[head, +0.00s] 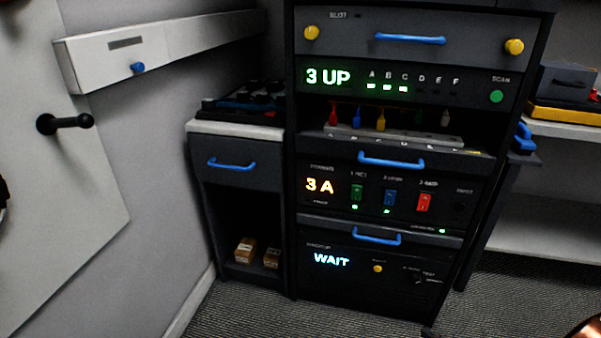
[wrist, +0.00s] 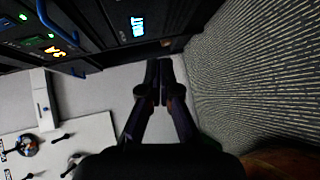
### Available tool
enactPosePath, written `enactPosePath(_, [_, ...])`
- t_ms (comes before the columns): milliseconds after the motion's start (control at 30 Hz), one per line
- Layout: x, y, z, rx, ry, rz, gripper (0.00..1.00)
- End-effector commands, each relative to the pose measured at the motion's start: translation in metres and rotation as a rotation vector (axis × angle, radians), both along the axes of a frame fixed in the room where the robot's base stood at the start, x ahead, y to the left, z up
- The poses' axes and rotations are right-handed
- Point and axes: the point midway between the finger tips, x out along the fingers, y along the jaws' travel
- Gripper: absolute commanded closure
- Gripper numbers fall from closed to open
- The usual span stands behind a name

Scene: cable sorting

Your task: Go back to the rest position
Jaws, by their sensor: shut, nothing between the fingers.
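My gripper (wrist: 159,85) shows in the wrist view with its two dark fingers together and nothing between them. It hangs in free space beside the rack, with the grey wall and carpet behind it. It does not show clearly in the head view. The dark equipment rack (head: 301,170) stands in the middle of the head view. Its panels read "3 UP", "3 A" and "WAIT". In the wrist view the rack (wrist: 110,12) is at the top left, turned sideways, and the gripper appears apart from it.
Blue handles (head: 377,236) stick out from the rack front. A cabinet (head: 238,180) with small boxes (head: 245,250) stands left of it. A wall board with a black peg (head: 65,123) is at far left. A shelf (head: 567,130) is at right. Carpet (head: 240,312) in front looks clear.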

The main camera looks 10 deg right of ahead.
Motion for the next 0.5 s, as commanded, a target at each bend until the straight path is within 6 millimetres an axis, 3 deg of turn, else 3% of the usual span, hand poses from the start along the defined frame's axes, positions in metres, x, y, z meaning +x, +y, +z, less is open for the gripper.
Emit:
enactPosePath(267, [0.031, -0.035, 0.038, -0.055, 0.239, -0.050, 1.00])
enactPosePath(500, [0.058, -0.064, 0.088, -0.089, 0.458, -0.172, 1.00])
